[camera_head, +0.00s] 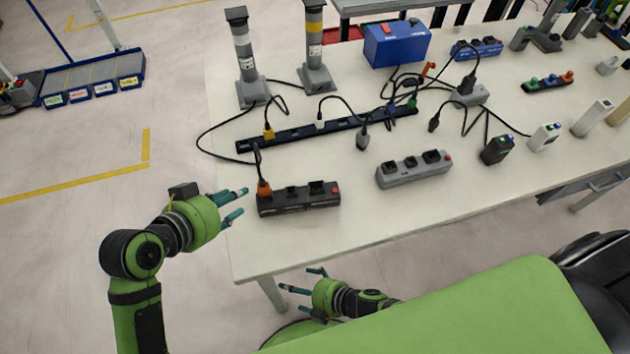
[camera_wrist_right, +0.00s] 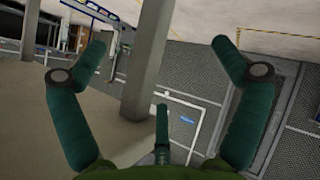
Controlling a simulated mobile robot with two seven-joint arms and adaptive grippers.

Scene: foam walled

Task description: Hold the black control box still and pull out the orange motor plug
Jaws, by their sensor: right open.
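The black control box (camera_head: 299,203) lies near the table's front left corner, with black sockets on top and a red button at its right end. The orange motor plug (camera_head: 264,188) sits in its left end, with a black cable rising from it. My left gripper (camera_head: 243,202) is open and empty at the table's left edge, just left of the box and apart from it. My right gripper (camera_head: 298,280) is open and empty in front of the table's front edge. In the right wrist view its spread fingers (camera_wrist_right: 166,62) hold nothing; neither the box nor the plug shows there.
A grey power strip (camera_head: 414,170) lies right of the box. A long black rail (camera_head: 335,127) with several plugs and cables runs behind. Signal posts (camera_head: 247,60) and a blue box (camera_head: 396,45) stand farther back. The front of the white table (camera_head: 350,225) is clear.

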